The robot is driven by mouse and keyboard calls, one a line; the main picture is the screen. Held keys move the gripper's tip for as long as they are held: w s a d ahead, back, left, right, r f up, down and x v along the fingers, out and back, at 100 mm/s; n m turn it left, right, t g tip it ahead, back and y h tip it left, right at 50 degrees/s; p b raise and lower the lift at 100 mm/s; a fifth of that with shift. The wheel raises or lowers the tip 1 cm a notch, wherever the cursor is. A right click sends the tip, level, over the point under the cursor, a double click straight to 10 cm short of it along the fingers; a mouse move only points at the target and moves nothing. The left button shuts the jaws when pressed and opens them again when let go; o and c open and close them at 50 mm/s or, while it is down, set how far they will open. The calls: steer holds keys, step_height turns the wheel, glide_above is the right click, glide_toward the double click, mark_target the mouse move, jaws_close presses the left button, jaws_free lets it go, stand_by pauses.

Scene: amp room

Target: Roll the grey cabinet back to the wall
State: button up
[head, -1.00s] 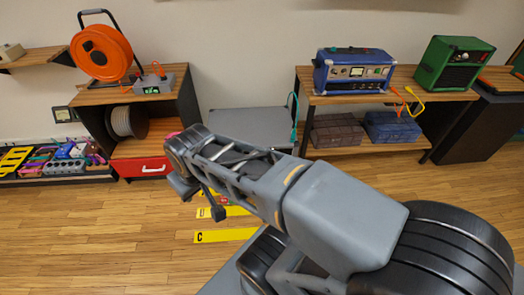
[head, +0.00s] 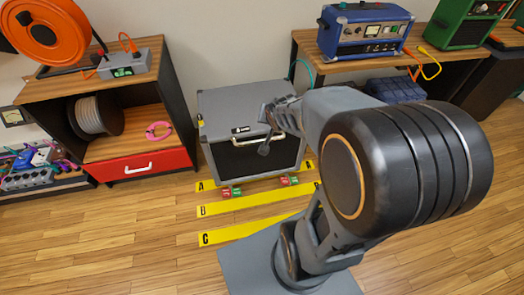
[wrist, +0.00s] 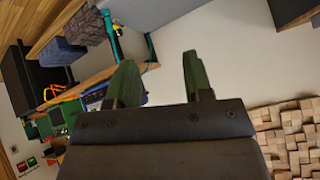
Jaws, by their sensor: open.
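The grey cabinet (head: 228,112) stands upright between two wooden shelf units in the head view. It has a dark front panel, a pale handle and a small dark item on its top. Red and green tabs show at its front castors (head: 230,192), by the yellow floor strip A (head: 207,186). The gap behind it is hard to judge. My gripper appears in front of the cabinet's upper right in the head view, partly hiding it; contact cannot be told. In the wrist view my gripper (wrist: 158,80) is open, with nothing between its green fingers.
The left shelf unit (head: 110,90) has a red drawer (head: 145,165) and an orange cable reel (head: 45,30). The right bench (head: 310,45) holds a blue amp (head: 365,30). Yellow strips B (head: 255,203) and C (head: 240,232) cross the floor; the floor at front left is clear.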

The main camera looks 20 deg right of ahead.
steer(key=w+d+f+m+t+y+b, duration=0.1)
steer(key=w+d+f+m+b, duration=0.15)
steer(key=f, duration=0.35)
steer(key=w+d+f+m+t+b, duration=0.1)
steer(key=f+t+b, duration=0.1)
steer(key=f+b, duration=0.3)
steer(key=w+d+f+m+t+y+b, duration=0.1)
steer(key=w+d+f+b, duration=0.1)
steer(key=f, duration=0.6)
steer(key=m+t+y+b, duration=0.3)
steer(key=m+t+b, duration=0.15)
steer(key=b, duration=0.35)
glide_toward(259, 141)
steer(key=shift+m+g, duration=0.35)
steer(key=shift+m, duration=0.05)
steer(key=b+x, duration=0.1)
steer(key=x, duration=0.2)
steer(key=b+x, duration=0.1)
steer(key=x, duration=0.3)
steer(key=b+x, duration=0.1)
steer(key=x, duration=0.2)
steer(key=shift+w+d+f, duration=0.1)
steer(key=shift+w+d, duration=0.2)
steer(key=shift+w, duration=0.1)
steer(key=shift+c, duration=0.2)
jaws_close()
